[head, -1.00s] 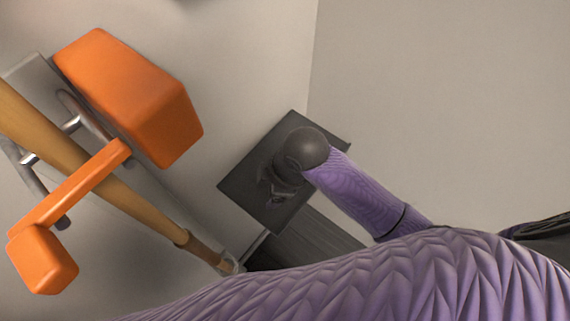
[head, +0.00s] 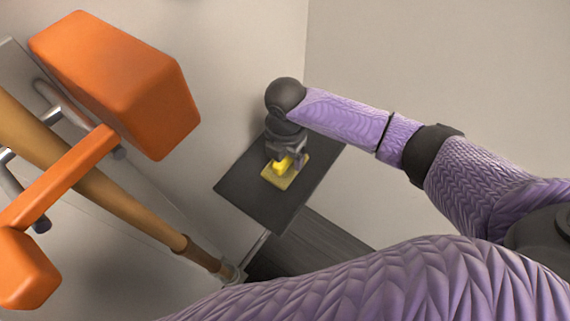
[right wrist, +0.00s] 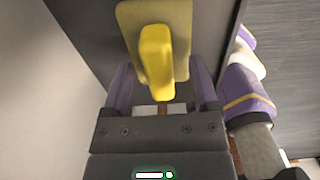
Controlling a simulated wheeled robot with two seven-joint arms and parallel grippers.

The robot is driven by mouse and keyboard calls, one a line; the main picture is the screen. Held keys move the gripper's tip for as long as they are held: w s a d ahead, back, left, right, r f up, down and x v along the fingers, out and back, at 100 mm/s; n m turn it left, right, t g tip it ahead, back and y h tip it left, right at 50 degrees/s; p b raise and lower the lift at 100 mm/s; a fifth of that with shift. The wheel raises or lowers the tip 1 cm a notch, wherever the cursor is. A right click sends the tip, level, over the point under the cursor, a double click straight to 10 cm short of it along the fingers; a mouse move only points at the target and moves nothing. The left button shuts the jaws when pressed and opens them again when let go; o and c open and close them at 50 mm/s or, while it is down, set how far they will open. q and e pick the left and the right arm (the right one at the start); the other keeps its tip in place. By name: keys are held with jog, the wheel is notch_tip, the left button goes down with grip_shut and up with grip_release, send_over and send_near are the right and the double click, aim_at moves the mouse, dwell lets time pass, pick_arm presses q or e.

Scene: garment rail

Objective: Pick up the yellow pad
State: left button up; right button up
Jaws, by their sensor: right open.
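The yellow pad (head: 297,177) lies flat on a dark grey shelf (head: 245,188), a pale yellow plate with a brighter yellow raised grip (head: 281,167) on top. My right gripper (head: 284,158) is over it and partly hides its far side. In the right wrist view the pad's plate (right wrist: 181,20) and raised grip (right wrist: 157,62) are just ahead of my right gripper (right wrist: 162,82). Its two purple fingers are apart, one on each side of the grip's near end, with gaps showing. My left gripper is not in view.
A wooden pole (head: 130,208) slants down on the left, with orange blocks (head: 120,80) and metal pegs by it. Pale walls stand behind the shelf. The shelf's near part is bare.

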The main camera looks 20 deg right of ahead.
jog(key=shift+f, duration=0.45)
jog(key=shift+r, duration=0.1)
jog(key=c, duration=0.4)
grip_shut()
